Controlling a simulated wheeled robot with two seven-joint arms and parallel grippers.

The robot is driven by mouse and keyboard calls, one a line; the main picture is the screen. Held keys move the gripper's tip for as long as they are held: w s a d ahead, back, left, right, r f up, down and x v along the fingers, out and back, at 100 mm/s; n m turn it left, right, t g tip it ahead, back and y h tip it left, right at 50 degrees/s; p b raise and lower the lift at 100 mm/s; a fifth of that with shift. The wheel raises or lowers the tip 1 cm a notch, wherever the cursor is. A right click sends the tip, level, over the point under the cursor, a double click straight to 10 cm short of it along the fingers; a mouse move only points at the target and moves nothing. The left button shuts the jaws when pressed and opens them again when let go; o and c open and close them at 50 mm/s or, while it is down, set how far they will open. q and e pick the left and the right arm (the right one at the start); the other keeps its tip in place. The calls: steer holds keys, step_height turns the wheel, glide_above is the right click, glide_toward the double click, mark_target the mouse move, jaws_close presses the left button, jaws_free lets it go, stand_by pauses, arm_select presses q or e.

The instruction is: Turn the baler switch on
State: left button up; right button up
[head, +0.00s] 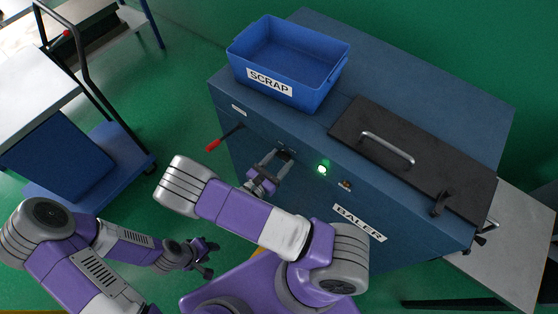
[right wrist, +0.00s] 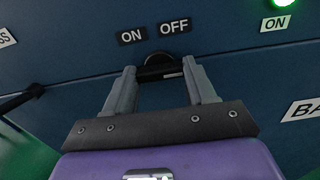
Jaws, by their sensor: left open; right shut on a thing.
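The baler (head: 235,165) is a dark blue cabinet. On its front is a black rotary switch (right wrist: 158,62), below an ON label (right wrist: 132,36) and an OFF label (right wrist: 174,26). My right gripper (right wrist: 163,82) is shut on the switch's knob, with one finger on each side. In the head view, my right gripper (head: 276,158) reaches the baler front left of a lit green lamp (head: 323,168). I cannot tell for sure which way the knob points. My left gripper (head: 206,258) is open and empty, low over the floor, away from the baler.
A blue SCRAP bin (head: 313,88) and a black lid with a handle (head: 385,125) are on the baler top. A red-tipped lever (head: 213,145) sticks out at the baler's left. A cart (head: 130,150) stands at the left; a grey table (head: 520,250) is at the right.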

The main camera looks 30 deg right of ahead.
steer(key=o, duration=1)
steer(key=shift+o, duration=0.2)
steer(key=v, duration=0.7)
steer(key=shift+a+p, duration=0.3)
steer(key=shift+p, duration=0.1)
steer(key=shift+s, duration=0.1)
